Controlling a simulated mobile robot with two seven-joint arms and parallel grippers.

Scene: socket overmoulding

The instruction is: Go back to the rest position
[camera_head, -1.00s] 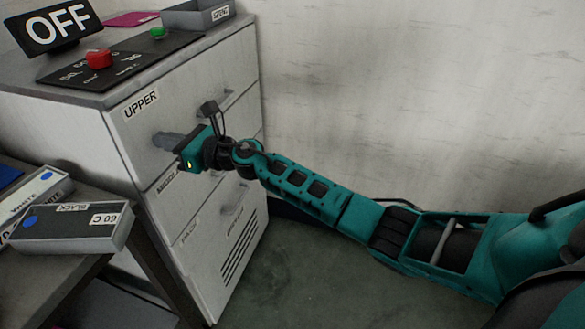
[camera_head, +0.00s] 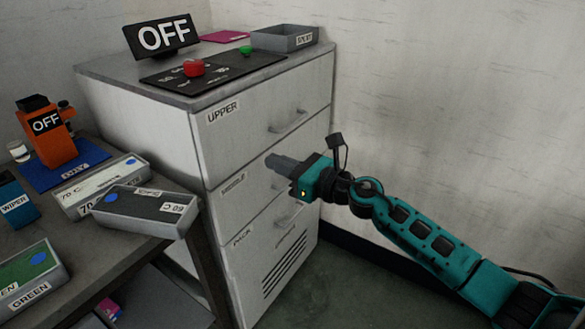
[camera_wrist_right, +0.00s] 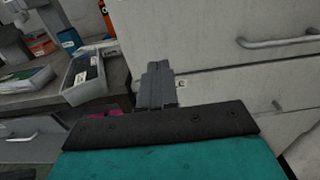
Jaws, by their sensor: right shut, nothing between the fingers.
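My right gripper (camera_head: 281,165) shows in the head view in front of the drawer cabinet (camera_head: 150,112), at about the height of the middle drawer. Its fingers are together with nothing between them, and they point left toward the cabinet front. In the right wrist view the shut fingers (camera_wrist_right: 157,85) stand against the pale cabinet front, apart from the drawer handle (camera_wrist_right: 280,40). In the head view the upper drawer (camera_head: 260,115) looks closed, and its handle (camera_head: 288,122) is clear of the gripper. My left gripper is not in view.
On the cabinet top are an OFF sign (camera_head: 161,36), a panel with a red button (camera_head: 193,67) and green button (camera_head: 245,50), and a grey tray (camera_head: 284,38). A table (camera_head: 92,247) at left holds labelled boxes (camera_head: 145,208) and an orange device (camera_head: 47,140). Floor at right is free.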

